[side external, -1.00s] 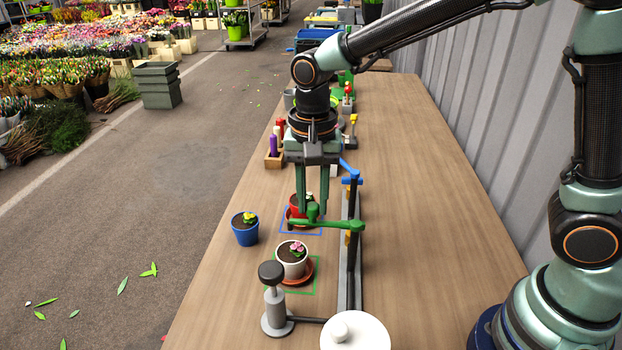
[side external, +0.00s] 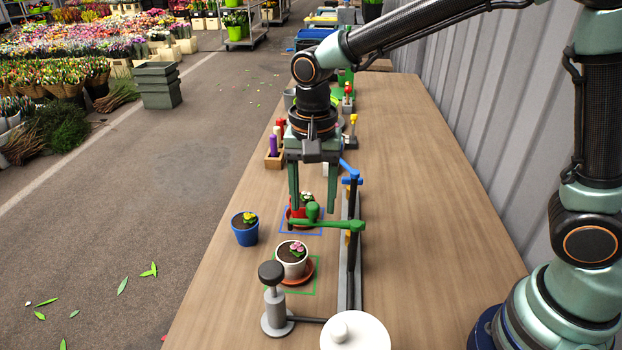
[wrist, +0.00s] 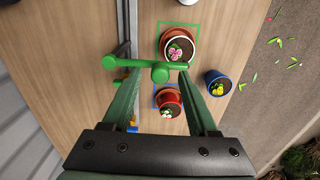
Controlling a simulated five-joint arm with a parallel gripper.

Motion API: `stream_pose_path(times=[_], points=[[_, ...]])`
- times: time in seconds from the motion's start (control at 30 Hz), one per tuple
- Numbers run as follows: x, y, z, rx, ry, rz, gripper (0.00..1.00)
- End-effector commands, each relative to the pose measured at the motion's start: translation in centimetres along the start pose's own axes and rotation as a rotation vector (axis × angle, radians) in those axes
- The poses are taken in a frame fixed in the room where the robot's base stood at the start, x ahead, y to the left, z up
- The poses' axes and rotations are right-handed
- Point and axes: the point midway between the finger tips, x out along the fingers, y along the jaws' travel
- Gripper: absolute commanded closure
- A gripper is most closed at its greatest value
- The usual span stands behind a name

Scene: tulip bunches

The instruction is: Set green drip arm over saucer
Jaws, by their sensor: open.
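The green drip arm (side external: 335,224) reaches left from the dark rail, with a round green knob (side external: 312,211) near its outer end. In the wrist view the arm (wrist: 133,64) lies between the white pot and the red pot, its outer end overlapping the near edge of the white pot's saucer. The terracotta saucer (side external: 303,276) holds the white pot (side external: 291,262) with pink flowers, inside a green square outline. My gripper (side external: 313,211) is open, its fingers pointing down on either side of the knob, with visible gaps. The wrist view shows the knob (wrist: 160,74) between the fingertips.
A red pot (side external: 297,215) stands within a blue outline, partly hidden by the arm and fingers. A blue pot (side external: 245,230) stands left. A grey post with a dark knob (side external: 273,300) and a white round object (side external: 355,335) are at the front. The table right of the rail (side external: 350,270) is clear.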

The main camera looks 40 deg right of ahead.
Motion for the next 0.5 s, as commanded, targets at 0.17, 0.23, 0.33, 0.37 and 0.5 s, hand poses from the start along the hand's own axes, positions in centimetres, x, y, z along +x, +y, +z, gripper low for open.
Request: stream_pose_path(times=[0.17,0.23,0.33,0.37,0.5], points=[[-2.2,-0.1,0.0,-0.001,0.002,-0.006,0.41],[-3.6,-0.1,0.0,0.0,0.003,-0.007,0.41],[-5.8,-0.1,-0.1,0.0,0.003,-0.007,0.41],[-6.4,-0.1,-0.1,0.0,0.003,-0.007,0.41],[-9.0,-0.1,-0.1,0.001,0.003,-0.006,0.41]])
